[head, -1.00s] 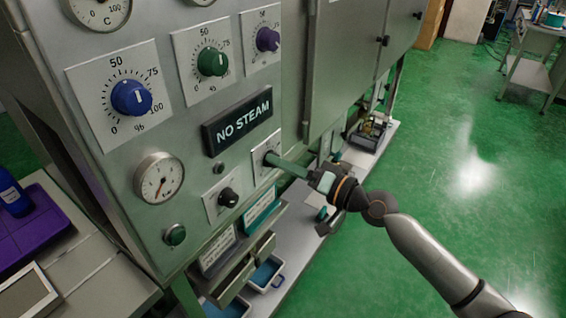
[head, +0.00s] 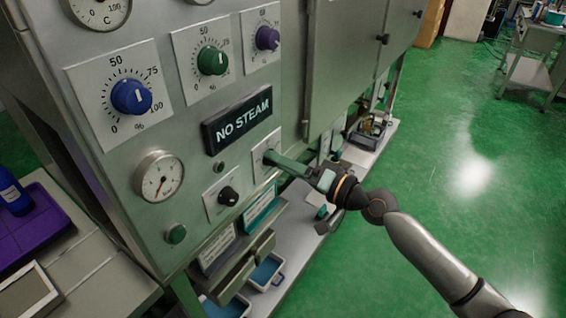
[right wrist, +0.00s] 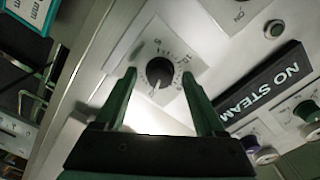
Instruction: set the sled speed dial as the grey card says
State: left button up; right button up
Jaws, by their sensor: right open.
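A small black dial knob (right wrist: 160,72) on a white square plate with a printed scale shows in the right wrist view. Its white pointer mark faces the lower side of the picture. My right gripper (right wrist: 158,70) is open, with one green finger on each side of this knob; I cannot tell whether they touch it. In the head view, my right gripper (head: 269,157) reaches to the same plate (head: 258,161), right of a second black knob (head: 228,196), and hides its knob. I cannot make out a sled speed label or identify the grey card. My left gripper is not in view.
Blue (head: 131,97), green (head: 212,61) and purple (head: 267,39) dials sit above the NO STEAM sign (head: 238,120). A gauge (head: 159,177) and green button (head: 176,234) are at left. Blue bins (head: 266,271) stand below. Green floor at right is open.

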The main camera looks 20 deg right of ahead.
pick_arm(q)
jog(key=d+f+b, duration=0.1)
jog(key=b, duration=0.1)
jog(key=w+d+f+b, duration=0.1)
jog(key=b, duration=0.2)
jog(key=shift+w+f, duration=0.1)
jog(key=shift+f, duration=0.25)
pick_arm(e)
jog(key=v, duration=1.2)
jog(key=shift+s+d, duration=0.2)
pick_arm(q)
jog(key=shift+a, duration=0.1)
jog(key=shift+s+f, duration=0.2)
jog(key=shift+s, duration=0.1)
